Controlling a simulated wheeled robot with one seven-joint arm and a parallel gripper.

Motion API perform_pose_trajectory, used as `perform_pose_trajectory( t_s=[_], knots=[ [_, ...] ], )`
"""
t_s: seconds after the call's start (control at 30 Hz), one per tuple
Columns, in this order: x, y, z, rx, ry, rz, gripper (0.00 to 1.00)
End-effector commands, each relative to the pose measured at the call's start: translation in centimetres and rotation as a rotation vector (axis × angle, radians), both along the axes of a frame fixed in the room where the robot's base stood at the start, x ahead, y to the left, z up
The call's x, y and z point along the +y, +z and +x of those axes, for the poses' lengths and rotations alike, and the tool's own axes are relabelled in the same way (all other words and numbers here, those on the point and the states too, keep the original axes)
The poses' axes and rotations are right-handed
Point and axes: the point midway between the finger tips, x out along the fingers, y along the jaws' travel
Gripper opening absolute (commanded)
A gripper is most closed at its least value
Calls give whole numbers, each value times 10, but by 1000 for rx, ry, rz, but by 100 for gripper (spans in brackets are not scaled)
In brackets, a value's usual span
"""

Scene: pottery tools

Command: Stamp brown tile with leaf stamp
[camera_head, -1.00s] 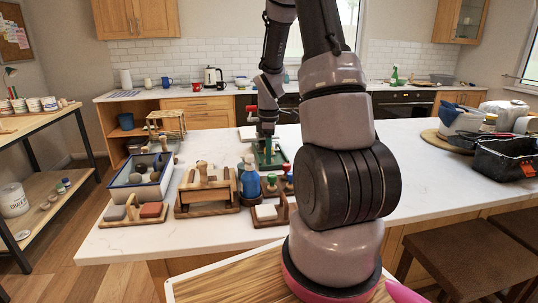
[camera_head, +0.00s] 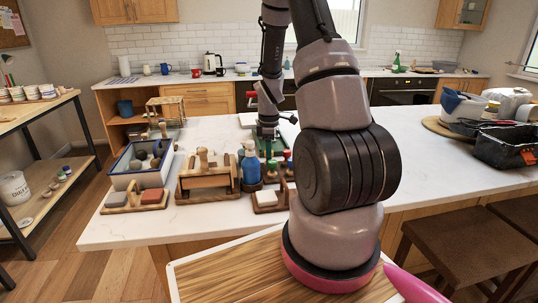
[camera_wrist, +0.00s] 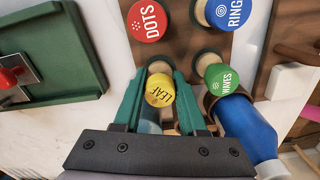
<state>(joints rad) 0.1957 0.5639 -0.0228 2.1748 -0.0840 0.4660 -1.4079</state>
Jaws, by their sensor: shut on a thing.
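My gripper (camera_wrist: 160,95) is shut on the leaf stamp, which has a round yellow top marked LEAF (camera_wrist: 160,90). A ringed hole in the brown stamp rack (camera_wrist: 188,45) shows just behind the stamp; I cannot tell whether its lower end is still in the rack. In the head view my gripper (camera_head: 268,152) is over the counter behind the blue bottle, and the leaf stamp is hard to make out. A reddish-brown block (camera_head: 153,196), possibly the brown tile, lies on a wooden tray at the front left, well away from my gripper.
The red DOTS (camera_wrist: 147,20), blue RINGS (camera_wrist: 228,12) and green WAVES (camera_wrist: 221,78) stamps stand close by. A blue bottle (camera_wrist: 248,128) is right of my gripper. A green tray (camera_wrist: 50,30) lies to the left. The counter's right middle (camera_head: 440,170) is clear.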

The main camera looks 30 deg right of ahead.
Motion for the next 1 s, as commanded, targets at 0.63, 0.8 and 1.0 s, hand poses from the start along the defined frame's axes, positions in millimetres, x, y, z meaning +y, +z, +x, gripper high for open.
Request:
perform_pose_trajectory(
  t_s=[0.63,0.8,1.0],
  knots=[
    [0,-3,0,1,1,1,0],
    [0,-6,0,1,1,1,0],
    [0,-5,0,0,1,0,76]
  ],
)
